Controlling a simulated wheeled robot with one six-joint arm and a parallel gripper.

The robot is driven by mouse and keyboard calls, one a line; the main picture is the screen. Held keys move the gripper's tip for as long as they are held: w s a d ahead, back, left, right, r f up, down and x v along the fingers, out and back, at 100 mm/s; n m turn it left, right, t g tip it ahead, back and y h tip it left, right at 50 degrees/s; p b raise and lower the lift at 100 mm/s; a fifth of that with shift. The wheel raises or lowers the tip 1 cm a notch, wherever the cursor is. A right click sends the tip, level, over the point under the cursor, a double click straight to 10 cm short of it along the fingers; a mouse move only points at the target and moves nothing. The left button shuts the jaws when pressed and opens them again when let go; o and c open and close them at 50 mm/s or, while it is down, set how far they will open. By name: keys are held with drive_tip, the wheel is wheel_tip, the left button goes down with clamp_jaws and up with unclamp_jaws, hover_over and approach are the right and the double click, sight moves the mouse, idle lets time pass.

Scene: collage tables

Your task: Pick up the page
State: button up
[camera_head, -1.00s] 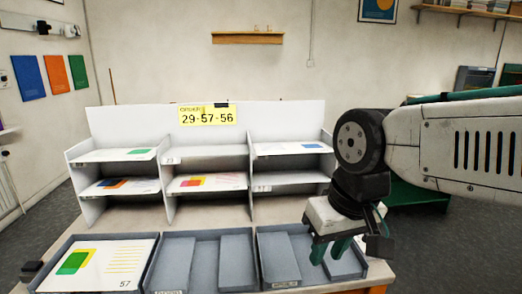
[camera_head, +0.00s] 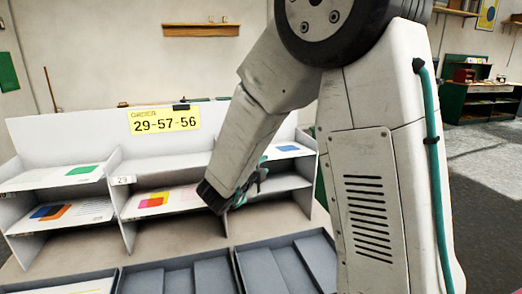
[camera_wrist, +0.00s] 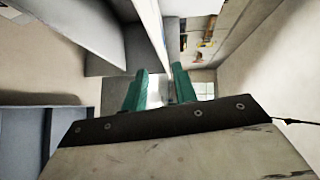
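Several printed pages lie on a white shelf rack (camera_head: 60,135). A green-marked page (camera_head: 55,176) is upper left and a blue-and-orange page (camera_head: 85,209) lower left. A pink-and-yellow page (camera_head: 180,199) is in the lower middle compartment, partly hidden by my arm. A blue-marked page (camera_head: 283,151) is upper right. My gripper (camera_head: 255,185) is in front of the right column's lower compartment. In the wrist view its green fingers (camera_wrist: 158,78) are apart, with no page clearly seen between them. Whether they touch the rack I cannot tell.
A yellow order sign (camera_head: 164,119) reading 29-57-56 tops the rack. Grey trays (camera_head: 118,272) stand in front; the left one holds a page (camera_head: 85,287), cut off by the frame edge. My arm covers the centre right. Rack dividers (camera_head: 121,215) bound the compartments.

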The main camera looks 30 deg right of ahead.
sight(275, 158)
drive_tip(key=shift+m+g+h, duration=0.3)
drive_tip(key=shift+h, duration=0.1)
drive_tip(key=x, duration=0.8)
drive_tip(key=shift+s+d+f, duration=0.1)
drive_tip(key=shift+s, duration=0.1)
clamp_jaws()
